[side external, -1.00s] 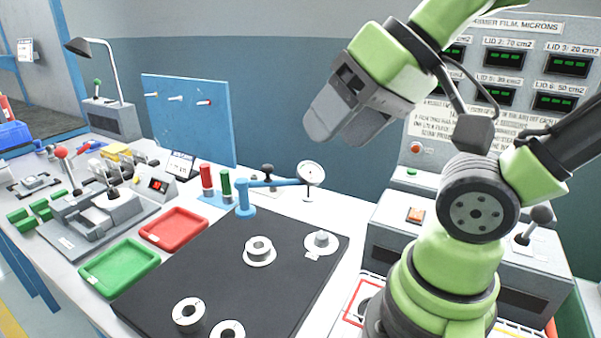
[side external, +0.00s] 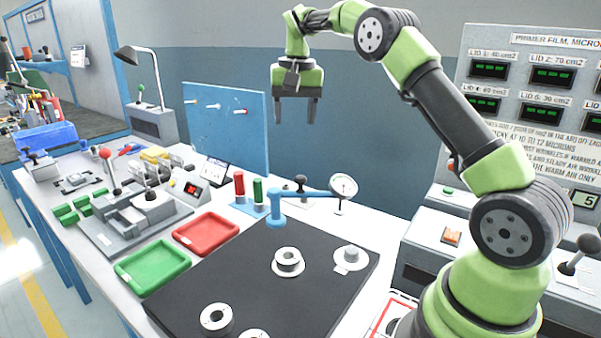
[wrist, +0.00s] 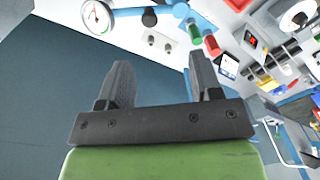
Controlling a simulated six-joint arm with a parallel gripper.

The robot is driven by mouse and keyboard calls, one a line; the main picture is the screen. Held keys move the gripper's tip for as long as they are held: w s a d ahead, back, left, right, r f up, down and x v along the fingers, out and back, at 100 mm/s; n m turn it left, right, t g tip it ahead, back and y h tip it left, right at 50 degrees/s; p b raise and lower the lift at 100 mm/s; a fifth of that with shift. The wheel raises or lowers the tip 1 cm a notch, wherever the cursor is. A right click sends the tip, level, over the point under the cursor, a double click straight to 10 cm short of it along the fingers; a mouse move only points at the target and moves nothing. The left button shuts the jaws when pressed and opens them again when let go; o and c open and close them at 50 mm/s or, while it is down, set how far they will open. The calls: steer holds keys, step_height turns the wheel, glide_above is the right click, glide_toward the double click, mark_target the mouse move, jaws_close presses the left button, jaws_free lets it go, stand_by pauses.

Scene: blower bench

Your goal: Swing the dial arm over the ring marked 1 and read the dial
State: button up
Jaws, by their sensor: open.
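The blue dial arm (side external: 308,193) stands on a blue post (side external: 276,212) at the back of a black mat (side external: 240,272). Its round white dial (side external: 343,186) points right, off the mat's back edge; the reading is too small to make out. Pale rings sit on the mat: one near the middle (side external: 288,262), one at the right (side external: 350,258) with a small tag, and two at the front (side external: 216,318), one cut off. I cannot read their marks. My gripper (side external: 295,118) is open and empty, fingers down, high above the dial arm. The wrist view shows the dial (wrist: 97,18) beyond the fingers.
Red (side external: 239,184) and green (side external: 257,190) handles stand close left of the dial arm. A red tray (side external: 206,236) and a green tray (side external: 152,266) lie left of the mat. A blue pegboard (side external: 225,130) stands behind. A panel of green displays (side external: 552,75) is at right.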

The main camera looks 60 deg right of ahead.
steer(key=m, duration=0.1)
glide_above(300, 177)
step_height(300, 177, down, 5)
steer(key=shift+g, duration=0.4)
step_height(300, 177, down, 10)
steer(key=shift+r, duration=0.15)
jaws_close()
